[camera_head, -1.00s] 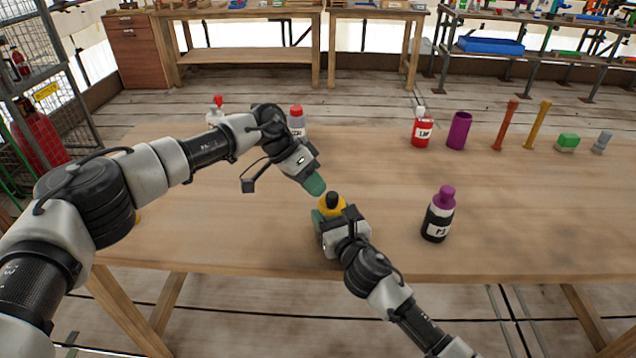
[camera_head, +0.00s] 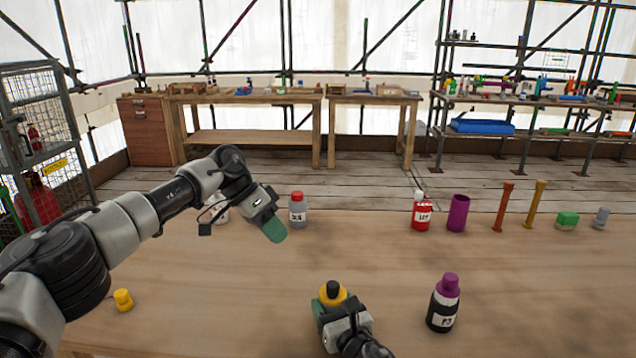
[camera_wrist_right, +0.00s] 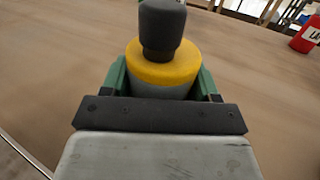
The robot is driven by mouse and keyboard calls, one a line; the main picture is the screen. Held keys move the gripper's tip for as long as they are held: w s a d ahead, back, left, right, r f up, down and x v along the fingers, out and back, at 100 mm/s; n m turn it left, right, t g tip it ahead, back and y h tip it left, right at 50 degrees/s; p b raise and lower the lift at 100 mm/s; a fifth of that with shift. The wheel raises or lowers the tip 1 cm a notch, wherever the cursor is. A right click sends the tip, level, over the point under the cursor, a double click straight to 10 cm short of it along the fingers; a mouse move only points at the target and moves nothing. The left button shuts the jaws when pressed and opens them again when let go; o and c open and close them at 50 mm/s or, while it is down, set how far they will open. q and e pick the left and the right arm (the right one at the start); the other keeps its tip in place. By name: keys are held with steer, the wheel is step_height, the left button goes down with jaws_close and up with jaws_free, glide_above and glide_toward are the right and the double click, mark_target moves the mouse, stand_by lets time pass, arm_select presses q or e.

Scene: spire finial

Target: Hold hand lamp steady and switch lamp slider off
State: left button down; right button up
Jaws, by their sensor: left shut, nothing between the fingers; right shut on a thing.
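The thing in my right gripper, which I take to be the hand lamp (camera_head: 333,294), has a yellow collar and a dark knob on top. It stands upright at the near middle of the table. In the right wrist view the lamp (camera_wrist_right: 165,66) also shows a pale grey body below the collar. My right gripper (camera_head: 330,311) is shut around that body, with a green finger on each side. My left gripper (camera_head: 274,230) is shut and empty, with green fingertips, up and left of the lamp and apart from it. I cannot make out a slider.
A black bottle with a purple cap (camera_head: 443,303) stands right of the lamp. A small yellow piece (camera_head: 123,300) lies at the left. Grey (camera_head: 298,210) and red (camera_head: 421,212) bottles, a purple cup (camera_head: 457,214) and several small things line the far edge. The table's middle is clear.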

steer(key=o, duration=1.1)
